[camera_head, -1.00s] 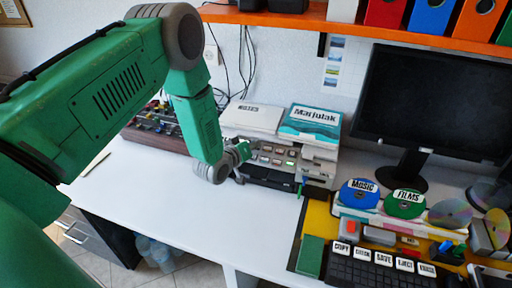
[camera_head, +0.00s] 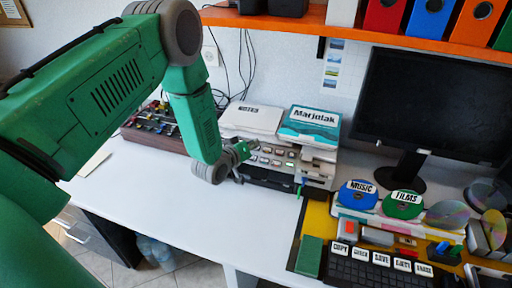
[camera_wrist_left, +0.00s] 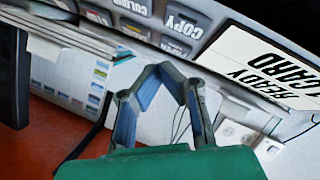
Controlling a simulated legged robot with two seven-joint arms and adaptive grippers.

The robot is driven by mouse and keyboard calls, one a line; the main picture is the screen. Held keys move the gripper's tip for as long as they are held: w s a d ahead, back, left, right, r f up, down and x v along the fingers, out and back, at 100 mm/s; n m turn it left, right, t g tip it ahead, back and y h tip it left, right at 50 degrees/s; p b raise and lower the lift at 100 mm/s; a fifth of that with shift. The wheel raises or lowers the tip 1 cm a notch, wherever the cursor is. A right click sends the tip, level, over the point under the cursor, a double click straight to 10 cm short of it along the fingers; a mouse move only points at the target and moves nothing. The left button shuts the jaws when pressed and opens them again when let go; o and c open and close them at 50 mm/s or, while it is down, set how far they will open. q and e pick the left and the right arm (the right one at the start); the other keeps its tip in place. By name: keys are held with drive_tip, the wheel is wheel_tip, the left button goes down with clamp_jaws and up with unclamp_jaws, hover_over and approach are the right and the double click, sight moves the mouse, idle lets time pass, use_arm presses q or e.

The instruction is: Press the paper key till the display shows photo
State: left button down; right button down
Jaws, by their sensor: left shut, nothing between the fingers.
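The printer (camera_head: 318,170) stands at the back of the white desk, with a sloped panel of small keys (camera_head: 278,156). I cannot read a paper key. The display (camera_wrist_left: 262,66) is white and tilted in this view; it reads READY and CARD, partly cut off. My left gripper (camera_head: 251,146) is shut and empty at the left end of the key panel. Its fingers (camera_wrist_left: 164,72) show below the keys; I cannot tell contact.
A white box (camera_head: 252,119) and a Marjolak box (camera_head: 309,124) lie on top of the printer. A mixer board (camera_head: 160,128) is at its left. A disc rack with a blue disc (camera_head: 358,194) and a keyboard (camera_head: 375,275) are at the right. The desk front is clear.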

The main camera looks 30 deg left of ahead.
use_arm(q)
drive_tip(key=shift+s+d+r+p, duration=0.1)
drive_tip(key=shift+s+r+p, duration=0.3)
drive_tip(key=shift+r+p, duration=0.35)
drive_tip(key=shift+s+d+r+p, duration=0.1)
drive_tip(key=shift+s+r+p, duration=0.25)
drive_tip(key=shift+r+p, duration=0.35)
drive_tip(key=shift+s+d+r+p, duration=0.1)
drive_tip(key=shift+s+r+p, duration=0.3)
drive_tip(key=shift+r+p, duration=0.35)
drive_tip(key=shift+s, duration=0.1)
